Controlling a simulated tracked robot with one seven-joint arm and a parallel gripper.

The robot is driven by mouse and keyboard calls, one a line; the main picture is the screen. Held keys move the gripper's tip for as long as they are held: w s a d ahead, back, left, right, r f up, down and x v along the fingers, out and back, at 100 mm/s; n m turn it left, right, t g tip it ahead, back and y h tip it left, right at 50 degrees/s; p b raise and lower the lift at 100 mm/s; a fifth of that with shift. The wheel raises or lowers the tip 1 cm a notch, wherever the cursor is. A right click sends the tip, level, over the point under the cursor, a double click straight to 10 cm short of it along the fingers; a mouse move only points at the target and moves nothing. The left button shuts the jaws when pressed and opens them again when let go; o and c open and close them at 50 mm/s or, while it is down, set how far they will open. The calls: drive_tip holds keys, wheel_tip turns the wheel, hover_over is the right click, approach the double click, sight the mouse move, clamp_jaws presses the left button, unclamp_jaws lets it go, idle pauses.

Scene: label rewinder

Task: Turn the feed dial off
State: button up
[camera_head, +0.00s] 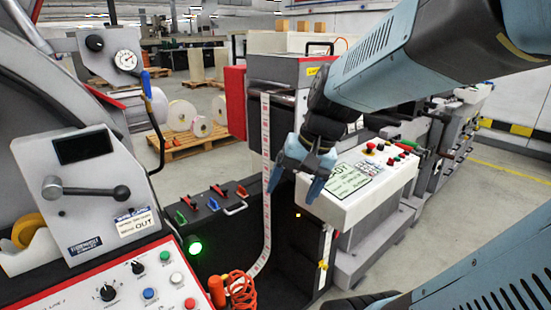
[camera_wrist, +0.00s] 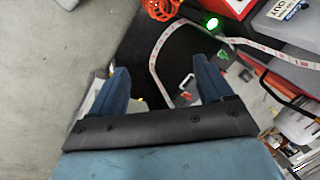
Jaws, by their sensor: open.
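A white control panel (camera_head: 70,295) with a red border is at the lower left of the head view. It carries a larger black dial (camera_head: 108,292) with marks around it and a smaller black knob (camera_head: 137,267) up and right of it. The lettering is too small to tell which one is the feed dial. My gripper (camera_head: 296,178) is open and empty, in the air well to the right of and above this panel, in front of a white console with a screen. In the wrist view my gripper (camera_wrist: 160,75) points down past a label strip; neither dial shows there.
A green lamp (camera_head: 195,248) and an orange coiled hose (camera_head: 242,290) stand right of the panel. A lever (camera_head: 85,190) projects above it. A label strip (camera_head: 266,180) hangs between the panel and my gripper. The white console (camera_head: 350,205) is beside my gripper.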

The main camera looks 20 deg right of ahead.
drive_tip(key=w+d+f+m+t+y, duration=0.2)
drive_tip(key=w+d+f+m+y, duration=0.15)
drive_tip(key=w+m, duration=0.25)
drive_tip(key=w+d+f+m+t+y, duration=0.2)
drive_tip(key=w+d+m+y, duration=0.1)
drive_tip(key=w+m+y, duration=0.25)
drive_tip(key=w+d+f+m+t+h, duration=0.1)
drive_tip(key=d+f+m+t+h, duration=0.1)
drive_tip(key=d+m, duration=0.3)
drive_tip(key=w+d+f+m+t+h, duration=0.1)
drive_tip(key=d+m+t, duration=0.3)
drive_tip(key=d, duration=0.5)
drive_tip(key=w+d+f+m+t+h, duration=0.2)
drive_tip(key=w+d+m+t, duration=0.1)
drive_tip(key=d, duration=0.4)
drive_tip(key=shift+w+f+m+t+h, duration=0.2)
drive_tip(key=shift+m+t, duration=0.15)
drive_tip(key=shift+m, duration=0.35)
drive_tip(key=shift+w+f+m+t+h, duration=0.1)
drive_tip(key=shift+f+m+t+h, duration=0.2)
drive_tip(key=shift+m, duration=0.35)
drive_tip(key=x, duration=1.3)
drive_tip(key=shift+w+a+r, duration=0.2)
drive_tip(key=shift+w+a, duration=0.05)
drive_tip(key=c, duration=1)
